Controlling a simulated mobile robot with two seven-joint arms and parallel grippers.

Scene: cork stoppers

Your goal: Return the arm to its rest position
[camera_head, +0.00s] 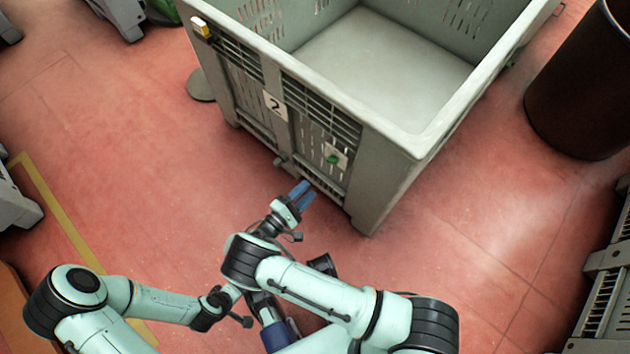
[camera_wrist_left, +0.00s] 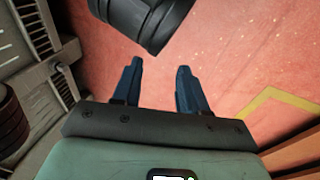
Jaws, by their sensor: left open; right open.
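My right gripper (camera_head: 302,193) is open, with blue fingers apart and nothing seen between them. It is low in front of the grey crate (camera_head: 392,165), close to the lower edge of its slatted side. My left arm comes in from the left in the head view and passes partly behind my right arm, so its gripper is not clear there. In the left wrist view my left gripper (camera_wrist_left: 160,82) is open and empty, its two blue fingers well apart over the red floor. No cork stopper can be made out.
The crate carries a number 2 plate (camera_head: 275,106), a small green part (camera_head: 333,158) and a yellow part (camera_head: 201,28). A dark brown bin (camera_head: 580,85) stands at the right. Grey slatted crates (camera_head: 605,290) edge the lower right. Red floor (camera_head: 120,150) is clear at the left.

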